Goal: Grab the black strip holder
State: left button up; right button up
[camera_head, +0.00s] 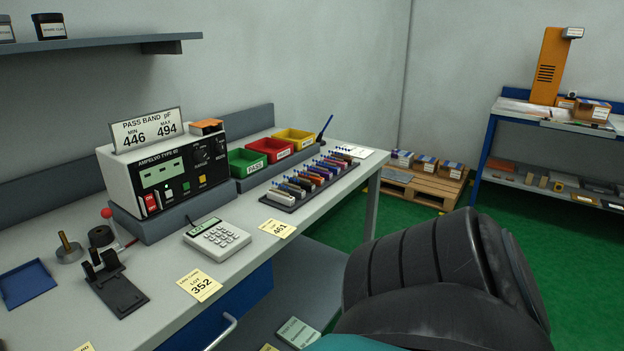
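A black fixture (121,291) with a flat base plate and short upright posts stands at the left front of the grey workbench. A long dark rack (281,203) holding a row of several coloured pieces lies farther back on the same bench. No label tells which of these is the black strip holder. Neither gripper shows in the head view. A large dark arm link of mine fills the lower right, and nothing there shows a fingertip.
On the workbench (317,211) stand a meter (165,175), a calculator (217,238), a blue tray (26,284), a red-knobbed lever (107,214) and green, red and yellow bins (296,137). A pallet (424,186) lies on the green floor beyond, near a blue-framed table (487,141).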

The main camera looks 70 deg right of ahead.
aim_at(306, 185)
jog(key=k+l, duration=0.1)
jog(key=l, duration=0.8)
jog(key=k+l, duration=0.15)
jog(key=l, duration=0.3)
jog(key=k+l, duration=0.1)
jog(key=l, duration=0.35)
